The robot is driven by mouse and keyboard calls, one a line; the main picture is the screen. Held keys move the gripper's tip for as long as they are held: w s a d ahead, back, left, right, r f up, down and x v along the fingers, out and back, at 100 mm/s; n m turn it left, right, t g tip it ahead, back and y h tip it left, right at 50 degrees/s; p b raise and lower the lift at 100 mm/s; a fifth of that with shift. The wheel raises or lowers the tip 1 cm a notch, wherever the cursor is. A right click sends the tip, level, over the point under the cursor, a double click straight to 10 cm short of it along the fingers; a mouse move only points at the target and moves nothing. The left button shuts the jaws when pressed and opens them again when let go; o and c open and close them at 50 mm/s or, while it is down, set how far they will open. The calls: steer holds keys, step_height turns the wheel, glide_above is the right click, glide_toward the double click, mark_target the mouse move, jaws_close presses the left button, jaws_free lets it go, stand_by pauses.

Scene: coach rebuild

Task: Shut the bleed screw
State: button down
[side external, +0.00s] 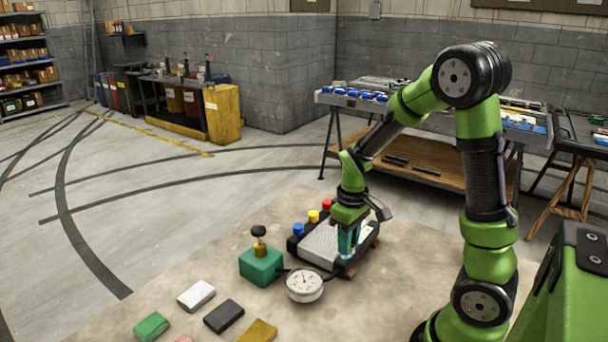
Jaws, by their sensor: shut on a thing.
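A black block with a ribbed silver top (322,243) lies on the tan work surface, with blue, yellow and red caps (313,216) along its far left side. My gripper (348,252) points down at the block's right part, with teal fingers close together. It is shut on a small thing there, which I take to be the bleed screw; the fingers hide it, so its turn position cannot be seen. A round white dial gauge (304,286) lies in front of the block. A green block with a brass stem and black knob (261,262) stands to the left.
White (196,295), green (152,327), black (223,316) and yellow (258,332) small blocks lie at the front left of the tan surface (390,285). A workbench with blue parts (350,97) stands behind my arm. The floor at left is clear.

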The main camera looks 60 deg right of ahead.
steer(key=m, duration=0.3)
steer(key=shift+m, duration=0.3)
steer(key=m, duration=0.4)
steer(key=shift+m, duration=0.3)
steer(key=m, duration=0.4)
steer(key=shift+m, duration=2.4)
steer(key=c, duration=0.9)
jaws_free()
steer(key=shift+r, duration=0.1)
